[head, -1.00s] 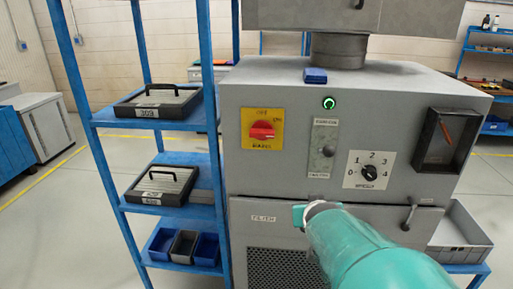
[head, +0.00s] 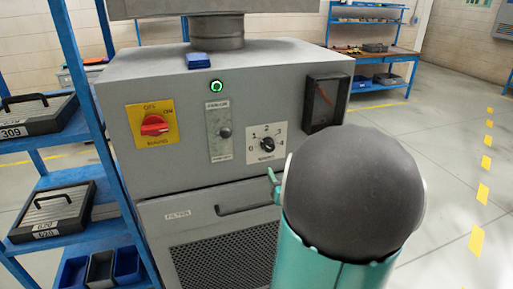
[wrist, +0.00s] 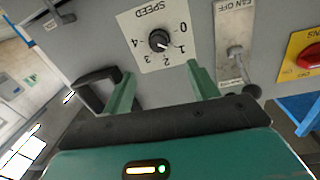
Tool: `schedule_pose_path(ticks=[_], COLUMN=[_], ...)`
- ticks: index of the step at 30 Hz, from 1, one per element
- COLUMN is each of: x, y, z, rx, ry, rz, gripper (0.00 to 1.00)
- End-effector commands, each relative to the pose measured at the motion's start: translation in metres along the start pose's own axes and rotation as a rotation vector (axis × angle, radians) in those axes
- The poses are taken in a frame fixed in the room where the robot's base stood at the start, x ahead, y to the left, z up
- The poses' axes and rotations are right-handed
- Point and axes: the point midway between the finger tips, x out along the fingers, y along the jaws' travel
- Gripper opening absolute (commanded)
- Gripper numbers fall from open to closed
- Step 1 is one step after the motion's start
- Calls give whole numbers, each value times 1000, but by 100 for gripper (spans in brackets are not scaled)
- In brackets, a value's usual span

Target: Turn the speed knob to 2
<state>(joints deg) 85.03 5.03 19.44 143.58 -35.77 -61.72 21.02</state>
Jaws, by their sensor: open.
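The speed knob (head: 267,144) is a round black knob on a white plate (head: 254,132) marked 0 to 4, on the grey machine's front. In the wrist view, the knob (wrist: 159,41) appears upside down, and its white mark seems to point near 1. My gripper (wrist: 162,75) is open, its two teal fingers spread and empty, on either side below the knob in the picture and apart from it. In the head view, one fingertip (head: 274,186) shows below the plate; my arm hides the rest of the gripper.
Left of the knob are a toggle switch (head: 224,132) and a red rotary switch (head: 154,125) on yellow. A dark gauge box (head: 325,102) is to the right. Blue shelving (head: 112,160) stands at left.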

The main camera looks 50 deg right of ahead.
Motion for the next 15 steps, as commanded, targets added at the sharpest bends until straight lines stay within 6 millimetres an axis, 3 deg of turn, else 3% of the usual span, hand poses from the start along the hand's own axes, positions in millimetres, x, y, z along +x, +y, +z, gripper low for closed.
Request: schedule_pose_path(ticks=[7,15], x=[14,65], y=[4,4], z=[-1,-1], rx=[10,11], ry=[14,14], rz=[-4,-4], gripper=[59,59])
